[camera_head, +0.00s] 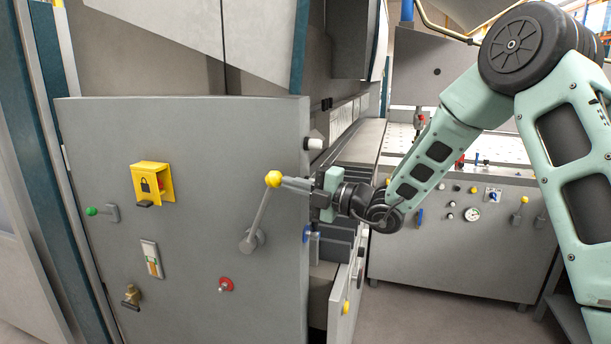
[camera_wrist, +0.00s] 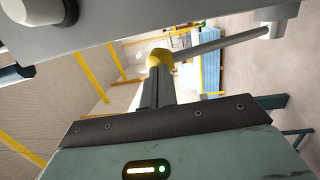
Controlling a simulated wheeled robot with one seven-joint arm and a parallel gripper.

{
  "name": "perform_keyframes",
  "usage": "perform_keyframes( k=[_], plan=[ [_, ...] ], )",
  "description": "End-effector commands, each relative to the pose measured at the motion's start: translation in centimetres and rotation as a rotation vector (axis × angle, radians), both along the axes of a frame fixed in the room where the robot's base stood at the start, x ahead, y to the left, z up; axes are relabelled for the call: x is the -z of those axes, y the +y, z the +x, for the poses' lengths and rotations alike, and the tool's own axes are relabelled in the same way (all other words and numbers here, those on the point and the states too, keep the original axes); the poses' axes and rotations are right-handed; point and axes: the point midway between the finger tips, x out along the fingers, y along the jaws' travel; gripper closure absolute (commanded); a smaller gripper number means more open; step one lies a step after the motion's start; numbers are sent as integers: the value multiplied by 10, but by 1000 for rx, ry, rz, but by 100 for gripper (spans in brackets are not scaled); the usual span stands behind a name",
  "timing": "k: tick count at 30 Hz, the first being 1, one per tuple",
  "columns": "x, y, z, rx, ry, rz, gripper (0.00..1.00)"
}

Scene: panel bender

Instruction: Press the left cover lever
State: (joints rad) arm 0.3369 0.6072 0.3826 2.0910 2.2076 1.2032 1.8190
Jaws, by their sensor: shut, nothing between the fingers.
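A grey lever (camera_head: 259,216) with a yellow ball knob (camera_head: 273,179) is mounted on the grey cover panel (camera_head: 205,140). It slants up and right from its pivot. My gripper (camera_head: 284,182) comes in from the right, fingers shut and empty, with its tips right at the knob. In the wrist view the shut fingers (camera_wrist: 156,72) point at the yellow knob (camera_wrist: 160,57), which sits just past the tips. The lever's arm (camera_wrist: 222,43) runs right to its pivot. I cannot tell whether the tips touch the knob.
The panel also carries a yellow lock box (camera_head: 151,183), a small green-knobbed handle (camera_head: 100,211), a red knob (camera_head: 226,284) and a brass padlock (camera_head: 131,297). A blue-handled part (camera_head: 307,234) is near my gripper. A grey control cabinet (camera_head: 460,255) stands behind my arm.

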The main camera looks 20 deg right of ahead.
Motion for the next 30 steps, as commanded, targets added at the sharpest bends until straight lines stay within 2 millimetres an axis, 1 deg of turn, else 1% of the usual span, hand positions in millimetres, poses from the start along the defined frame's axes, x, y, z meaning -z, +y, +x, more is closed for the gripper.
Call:
perform_keyframes(
  k=[1, 9, 11, 15, 21, 30],
  plan=[
    [-16, 7, 4, -5, 14, -21, 100],
    [-31, 35, 24, -6, 114, -160, 100],
    [-33, 42, 29, -6, 136, -191, 100],
    [-34, 57, 40, -5, 139, -187, 100],
    [-37, 74, 53, -4, 137, -188, 100],
    [-39, 84, 61, -2, 138, -188, 100]
  ],
)
